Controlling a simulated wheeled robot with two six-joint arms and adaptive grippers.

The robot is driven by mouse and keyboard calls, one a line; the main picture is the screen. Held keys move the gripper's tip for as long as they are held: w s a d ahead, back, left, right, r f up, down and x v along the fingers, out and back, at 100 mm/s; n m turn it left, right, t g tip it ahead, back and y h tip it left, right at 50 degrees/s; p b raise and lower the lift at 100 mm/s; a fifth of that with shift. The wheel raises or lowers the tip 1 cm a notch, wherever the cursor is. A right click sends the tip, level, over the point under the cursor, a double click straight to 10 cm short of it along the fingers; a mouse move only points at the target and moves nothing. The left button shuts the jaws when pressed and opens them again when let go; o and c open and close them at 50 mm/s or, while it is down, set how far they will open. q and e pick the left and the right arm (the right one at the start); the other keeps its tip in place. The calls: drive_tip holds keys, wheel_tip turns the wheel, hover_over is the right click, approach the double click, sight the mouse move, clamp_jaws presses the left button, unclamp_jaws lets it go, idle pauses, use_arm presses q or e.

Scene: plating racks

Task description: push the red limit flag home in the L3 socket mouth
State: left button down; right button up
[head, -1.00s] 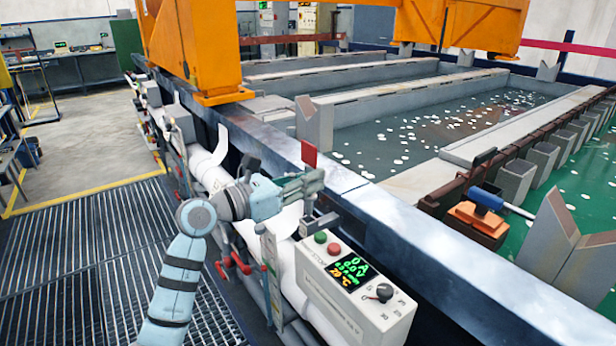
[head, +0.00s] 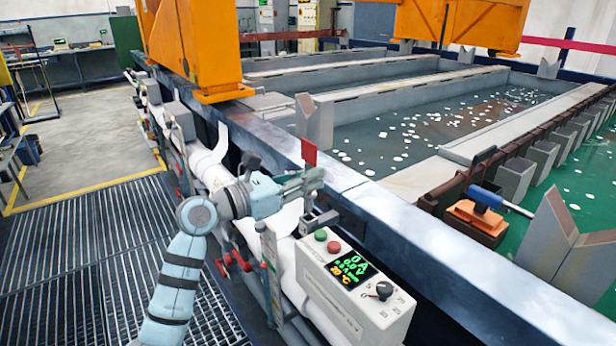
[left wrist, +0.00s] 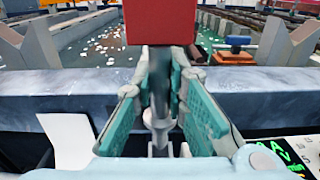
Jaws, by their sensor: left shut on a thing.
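The red limit flag (head: 309,152) stands upright above my left gripper (head: 312,181), beside the tank's near rim. My left gripper is shut on the flag's stem. In the left wrist view, the red plate (left wrist: 158,22) fills the top middle, and the dark stem runs down between the two green-padded fingers (left wrist: 162,92). A small grey bracket (head: 319,221) sits just below the fingertips, behind the control box. I cannot read a socket label, and the fingers hide how far the stem sits in a mouth. My right gripper is not in view.
A grey control box (head: 352,290) with buttons, knob and lit display stands just right of the gripper. The dark tank rim (head: 420,250) runs along behind it. An orange block with a blue handle (head: 478,214) sits farther right. Grating floor (head: 85,250) lies left.

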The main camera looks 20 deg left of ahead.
sight(306, 202)
use_arm(q)
drive_tip(key=shift+p, duration=0.3)
idle(0.5)
drive_tip(key=shift+f+b, duration=2.1)
drive_tip(key=shift+f, duration=0.75)
drive_tip(key=c, duration=1.5)
unclamp_jaws()
drive_tip(key=shift+r, duration=0.1)
drive_tip(key=shift+c, duration=0.2)
drive_tip(key=v, duration=1.2)
